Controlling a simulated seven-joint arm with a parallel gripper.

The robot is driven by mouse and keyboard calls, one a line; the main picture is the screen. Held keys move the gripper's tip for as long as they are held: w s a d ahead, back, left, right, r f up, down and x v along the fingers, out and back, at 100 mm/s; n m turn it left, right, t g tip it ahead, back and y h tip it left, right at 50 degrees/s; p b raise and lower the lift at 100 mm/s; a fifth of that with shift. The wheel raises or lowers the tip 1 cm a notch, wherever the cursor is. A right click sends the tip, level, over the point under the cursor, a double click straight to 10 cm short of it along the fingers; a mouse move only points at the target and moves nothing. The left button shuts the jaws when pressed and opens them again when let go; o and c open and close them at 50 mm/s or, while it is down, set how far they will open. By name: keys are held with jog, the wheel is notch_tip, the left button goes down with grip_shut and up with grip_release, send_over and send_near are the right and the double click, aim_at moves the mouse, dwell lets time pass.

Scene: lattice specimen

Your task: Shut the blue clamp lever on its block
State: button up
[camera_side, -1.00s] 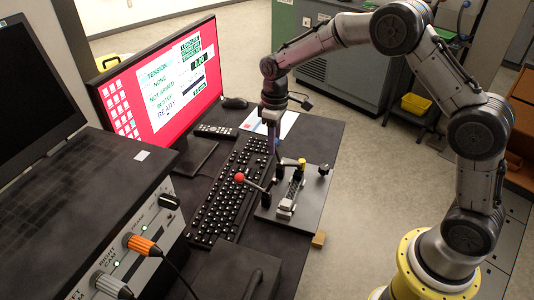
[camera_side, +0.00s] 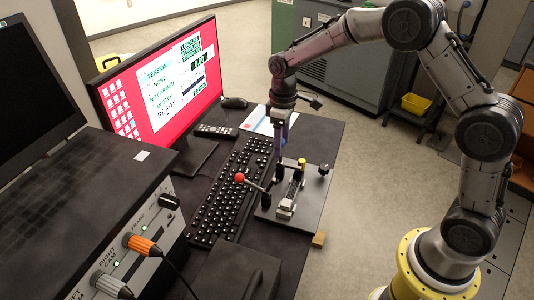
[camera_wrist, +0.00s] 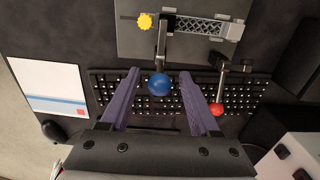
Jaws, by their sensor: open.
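The blue ball knob of the clamp lever (camera_wrist: 159,84) shows in the wrist view, on a grey arm that runs from its block (camera_wrist: 163,50) at the plate's edge. My gripper (camera_wrist: 161,72) is open, with one purple finger on each side of the blue knob and a gap to both. I cannot tell how far the knob is below the fingertips. In the side view my gripper (camera_side: 279,155) points down over the plate's far edge. The blue knob is not clear there, behind or beside the fingers.
A red-knobbed lever (camera_wrist: 216,109) stands near the right finger. The dark plate (camera_side: 312,205) holds a lattice specimen (camera_wrist: 195,27) and a yellow knob (camera_wrist: 145,21). A keyboard (camera_side: 215,210) lies beside the plate, and a monitor (camera_side: 150,85) stands to the left.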

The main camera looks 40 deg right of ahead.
jog(key=shift+r, duration=2.55)
